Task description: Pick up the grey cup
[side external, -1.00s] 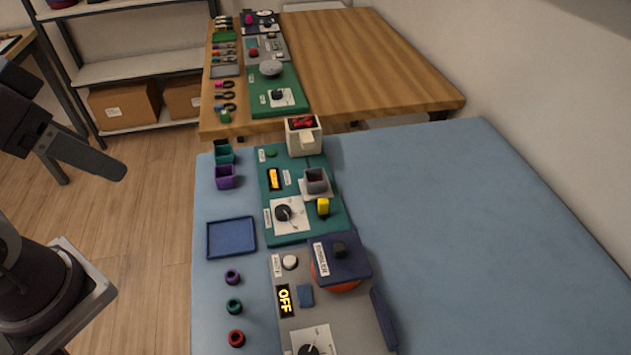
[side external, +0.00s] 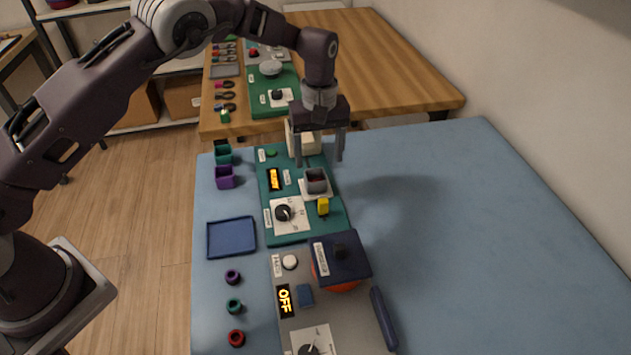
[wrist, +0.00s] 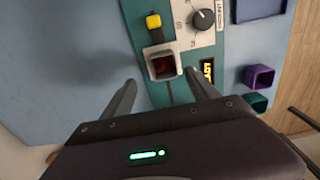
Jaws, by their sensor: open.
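The grey cup (side external: 316,181) is a small square cup with a dark reddish inside. It stands upright on a white square pad (side external: 328,191) on the green panel (side external: 255,195). In the wrist view the cup (wrist: 162,64) lies ahead of the fingertips, roughly between their lines. My gripper (side external: 319,163) is open and empty, fingers pointing down, above the panel close to the cup. In the wrist view my gripper (wrist: 160,76) has its two fingers spread wide. I cannot tell the exact height of the fingertips over the cup.
A cream box (side external: 304,141) stands behind my fingers, partly hidden. A yellow switch (side external: 323,206) and a black dial (side external: 284,212) sit in front of the cup. Teal (side external: 223,154) and purple (side external: 225,177) cups stand left. The blue table (side external: 450,230) is clear to the right.

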